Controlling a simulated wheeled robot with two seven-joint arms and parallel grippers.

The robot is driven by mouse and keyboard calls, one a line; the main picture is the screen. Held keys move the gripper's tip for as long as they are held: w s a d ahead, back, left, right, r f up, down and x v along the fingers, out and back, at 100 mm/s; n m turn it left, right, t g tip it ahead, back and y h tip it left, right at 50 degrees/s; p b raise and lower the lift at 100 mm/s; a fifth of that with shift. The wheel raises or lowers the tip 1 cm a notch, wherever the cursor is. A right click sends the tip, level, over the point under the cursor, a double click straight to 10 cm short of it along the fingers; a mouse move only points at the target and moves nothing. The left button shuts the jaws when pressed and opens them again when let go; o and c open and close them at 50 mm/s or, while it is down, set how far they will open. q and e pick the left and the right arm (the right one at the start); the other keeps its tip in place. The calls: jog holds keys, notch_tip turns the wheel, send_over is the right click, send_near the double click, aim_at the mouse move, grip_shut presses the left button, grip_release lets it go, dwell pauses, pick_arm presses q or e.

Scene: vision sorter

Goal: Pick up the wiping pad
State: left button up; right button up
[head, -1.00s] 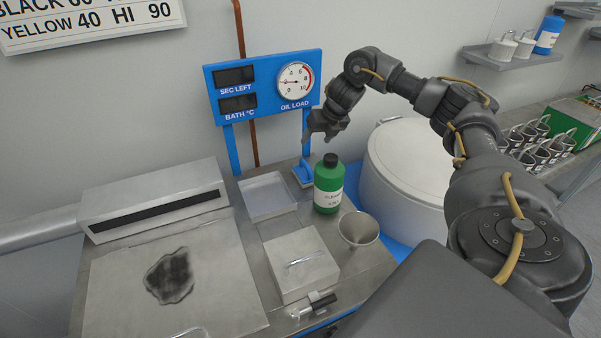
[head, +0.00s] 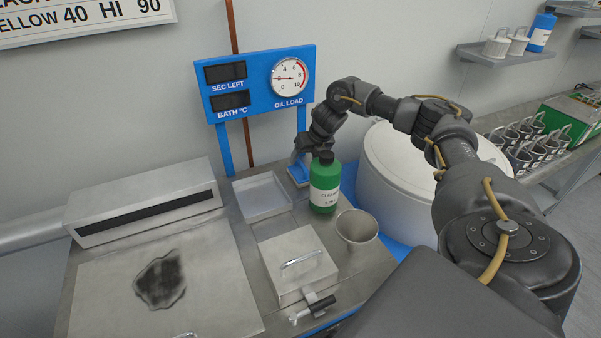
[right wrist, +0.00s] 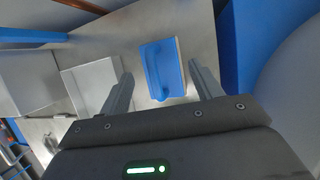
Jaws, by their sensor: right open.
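The wiping pad (right wrist: 162,68) is a blue block with a raised grip and a pale edge. It lies on the steel counter in the right wrist view, between and beyond my fingertips. In the head view the pad (head: 297,176) shows partly, behind the green bottle and below my gripper. My right gripper (right wrist: 160,80) is open, with one finger on each side of the pad's line and nothing held. In the head view the right gripper (head: 302,155) is just above the pad. Whether it touches the pad cannot be told. My left gripper is not in view.
A green bottle (head: 324,190) stands close in front of the pad. A shallow tray (head: 262,197) is to the left. A metal cup (head: 356,232), a lidded box (head: 298,263) and a white drum (head: 400,190) are nearby. A blue gauge panel (head: 256,85) stands behind.

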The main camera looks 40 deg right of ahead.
aim_at(299, 168)
jog(key=shift+f, duration=0.1)
jog(key=p+x, duration=0.2)
jog(key=x, duration=0.2)
jog(key=shift+a+f, duration=0.1)
jog(key=shift+f, duration=0.15)
jog(key=shift+w+f, duration=0.2)
jog(key=shift+f, duration=0.1)
jog(key=shift+c, duration=0.2)
jog(key=c, duration=0.6)
